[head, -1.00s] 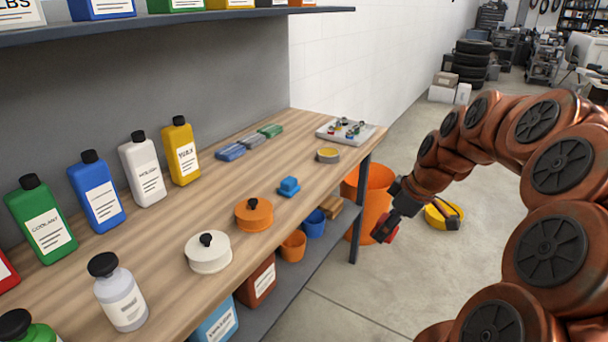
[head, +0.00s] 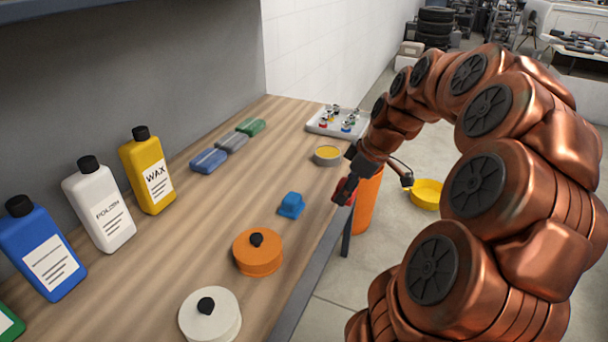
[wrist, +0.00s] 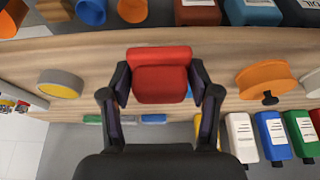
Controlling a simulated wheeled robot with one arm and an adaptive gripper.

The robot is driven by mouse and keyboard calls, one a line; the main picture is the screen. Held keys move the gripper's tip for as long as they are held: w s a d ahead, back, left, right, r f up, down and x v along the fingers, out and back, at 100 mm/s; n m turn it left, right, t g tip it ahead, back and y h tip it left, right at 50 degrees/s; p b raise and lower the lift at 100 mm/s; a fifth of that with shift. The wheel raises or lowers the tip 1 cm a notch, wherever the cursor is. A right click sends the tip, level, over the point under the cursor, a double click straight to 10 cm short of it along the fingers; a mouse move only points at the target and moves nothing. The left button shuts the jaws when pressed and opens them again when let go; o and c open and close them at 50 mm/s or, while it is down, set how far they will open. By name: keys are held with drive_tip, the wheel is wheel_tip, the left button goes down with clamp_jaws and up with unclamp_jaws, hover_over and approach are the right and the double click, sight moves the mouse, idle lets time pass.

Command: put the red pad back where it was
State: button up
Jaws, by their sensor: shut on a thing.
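The red pad (wrist: 160,75) is held between the two fingers of my gripper (wrist: 160,90) in the wrist view. In the head view my gripper (head: 347,183) is at the bench's right edge, with a bit of the red pad (head: 342,197) showing, partly hidden by the fingers. A blue pad (head: 208,161), a grey pad (head: 232,143) and a green pad (head: 251,126) lie in a row towards the back of the wooden bench (head: 225,205). A blue block-like piece (head: 291,204) sits alone on the bench, left of my gripper.
A round tin with yellow top (head: 327,156) and a tray of small knobbed parts (head: 338,122) stand at the far end. An orange lidded pot (head: 257,252) and a white one (head: 210,314) are nearer. Bottles, including yellow wax (head: 148,172), line the back.

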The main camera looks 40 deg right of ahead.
drive_tip(key=p, duration=0.3)
hover_over(307, 184)
drive_tip(key=s, duration=0.1)
drive_tip(key=shift+s+d+f, duration=0.15)
drive_tip(key=shift+d+f, duration=0.05)
drive_tip(key=shift+f, duration=0.35)
drive_tip(key=shift+f+p, duration=0.65)
drive_tip(key=shift+f, duration=1.15)
drive_tip(key=shift+f, duration=0.2)
drive_tip(key=o, duration=1.3)
drive_tip(key=shift+o, duration=0.2)
drive_tip(key=shift+r, duration=0.2)
